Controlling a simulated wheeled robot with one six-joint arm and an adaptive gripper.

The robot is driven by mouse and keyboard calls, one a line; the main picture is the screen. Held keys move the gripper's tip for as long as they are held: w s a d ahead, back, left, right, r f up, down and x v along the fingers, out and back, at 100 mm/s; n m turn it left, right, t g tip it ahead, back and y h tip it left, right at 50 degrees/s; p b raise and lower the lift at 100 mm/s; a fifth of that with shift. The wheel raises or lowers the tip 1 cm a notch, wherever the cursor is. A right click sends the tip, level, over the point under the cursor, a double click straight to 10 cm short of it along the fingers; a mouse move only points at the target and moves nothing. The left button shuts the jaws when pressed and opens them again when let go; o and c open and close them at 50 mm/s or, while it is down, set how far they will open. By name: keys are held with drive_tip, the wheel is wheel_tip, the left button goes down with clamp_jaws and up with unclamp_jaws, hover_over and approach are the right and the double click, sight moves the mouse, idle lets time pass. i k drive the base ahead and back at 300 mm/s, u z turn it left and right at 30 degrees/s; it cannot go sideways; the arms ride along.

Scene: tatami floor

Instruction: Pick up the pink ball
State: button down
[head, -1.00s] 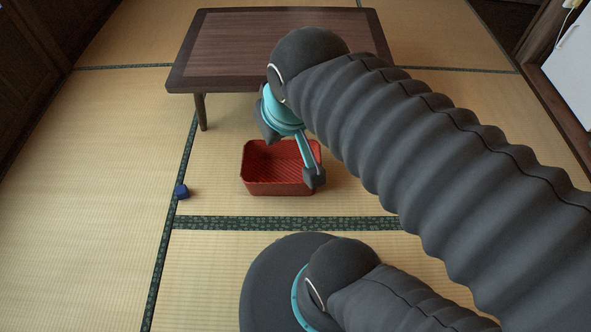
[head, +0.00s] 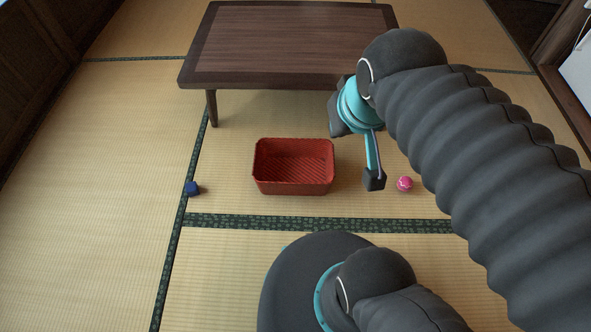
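The pink ball (head: 405,184) lies on the tatami to the right of the red basket, with pale marks on it. My gripper (head: 374,181) is just left of the ball, and a small gap shows between them in the picture. It points down from the turquoise wrist. Only one finger shows clearly, so I cannot tell whether it is open or shut. Nothing shows in its grasp.
An empty red basket (head: 293,187) stands left of my gripper. A small dark blue object (head: 192,188) lies further left on the floor. A low brown table (head: 290,45) stands behind. Open tatami lies to the left.

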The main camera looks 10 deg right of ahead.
sight(404, 183)
drive_tip(key=u, duration=0.5)
drive_tip(key=k, duration=0.45)
drive_tip(key=z, duration=0.55)
